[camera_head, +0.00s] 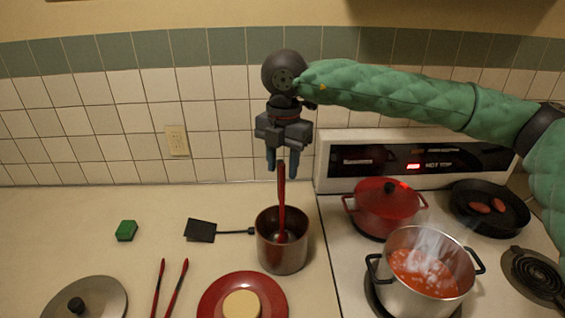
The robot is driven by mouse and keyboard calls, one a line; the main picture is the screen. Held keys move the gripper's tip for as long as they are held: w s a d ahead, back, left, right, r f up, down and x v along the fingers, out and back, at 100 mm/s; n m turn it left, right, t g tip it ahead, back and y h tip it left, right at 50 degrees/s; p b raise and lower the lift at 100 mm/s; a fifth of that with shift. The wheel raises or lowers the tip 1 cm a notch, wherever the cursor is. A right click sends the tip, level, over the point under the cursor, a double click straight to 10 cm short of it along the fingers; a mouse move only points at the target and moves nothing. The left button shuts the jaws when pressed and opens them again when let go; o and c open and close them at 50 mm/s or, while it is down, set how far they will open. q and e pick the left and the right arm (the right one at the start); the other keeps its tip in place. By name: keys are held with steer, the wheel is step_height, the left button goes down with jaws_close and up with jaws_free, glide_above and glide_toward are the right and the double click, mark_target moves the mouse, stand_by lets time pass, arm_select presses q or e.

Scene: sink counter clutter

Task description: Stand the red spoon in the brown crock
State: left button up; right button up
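The red spoon (282,200) stands nearly upright in the brown crock (282,253), its bowl end down inside and its handle rising well above the rim. The crock stands on the counter just left of the stove. My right gripper (282,168) points down above the crock. Its two fingers are apart on either side of the top of the spoon's handle, with gaps showing between them and the handle. My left gripper is not in view.
A black spatula (201,230) lies left of the crock, and a red plate (212,303) with a yellow round item is in front. Red tongs (177,285), a green sponge (126,230) and a lid (90,300) lie further left. A steaming pot (395,292) and red pot (387,212) are right.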

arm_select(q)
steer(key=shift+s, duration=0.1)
arm_select(e)
steer(key=shift+r, duration=0.1)
step_height(320, 180, up, 6)
steer(key=shift+w+r, duration=0.15)
steer(key=shift+r, duration=0.05)
steer(key=shift+d+r, duration=0.1)
steer(key=shift+r, duration=0.5)
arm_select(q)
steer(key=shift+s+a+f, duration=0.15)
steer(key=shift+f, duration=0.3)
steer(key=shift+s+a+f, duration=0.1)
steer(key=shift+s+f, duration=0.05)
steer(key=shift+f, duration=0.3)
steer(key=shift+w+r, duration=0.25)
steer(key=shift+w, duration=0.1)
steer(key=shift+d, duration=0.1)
